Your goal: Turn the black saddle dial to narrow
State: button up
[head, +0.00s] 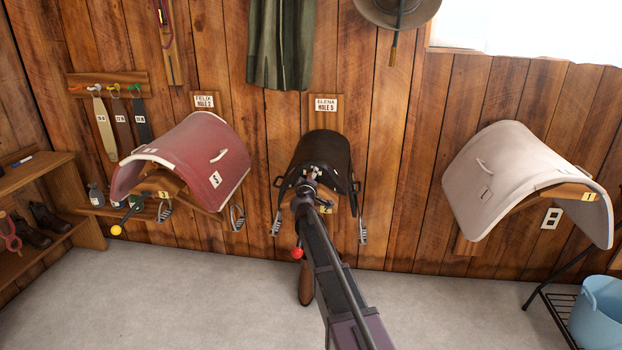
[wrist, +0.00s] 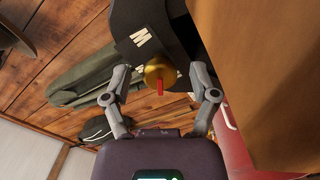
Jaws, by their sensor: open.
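The black saddle (head: 322,149) hangs on the middle wall rack under a sign reading ELENA HOLE 5. In the wrist view its black front (wrist: 150,20) carries white letter marks, one of which looks like an M (wrist: 141,37). A round brass dial (wrist: 158,70) with a red pointer sits beside that mark. My gripper (wrist: 161,80) is open, with one finger on each side of the dial in the picture. Gaps show between fingers and dial; I cannot tell its depth. In the head view my gripper (head: 312,175) covers the saddle's front, hiding the dial.
A red saddle (head: 200,165) hangs to the left and a cream saddle (head: 515,175) to the right. Stirrups (head: 275,225) hang beside the black saddle. A blue bucket (head: 598,315) stands at the right. The grey floor (head: 200,300) is mostly clear.

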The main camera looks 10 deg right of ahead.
jog(key=shift+s, duration=0.1)
jog(key=v, duration=1.1)
jog(key=shift+s+a, duration=0.15)
jog(key=shift+s, duration=0.2)
jog(key=s+d+f+m+g+h, duration=0.1)
jog(key=s+d+f+m+g, duration=0.4)
jog(key=s, duration=0.3)
jog(key=s+d+f+m+g+h, duration=0.1)
jog(key=s+d+f+m+g, duration=0.2)
jog(key=s+d+f+g, duration=0.35)
jog(key=s+a+f+g+y, duration=0.3)
jog(key=s+a+y, duration=0.1)
jog(key=s, duration=0.6)
jog(key=s+a+f+g+y, duration=0.3)
jog(key=s+a+y, duration=0.1)
jog(key=s, duration=0.6)
notch_tip(320, 180, up, 19)
jog(key=p, duration=1.9)
jog(key=shift+w+f+p, duration=0.15)
jog(key=shift+w+p, duration=0.15)
jog(key=shift+p, duration=0.1)
jog(key=shift+a, duration=0.1)
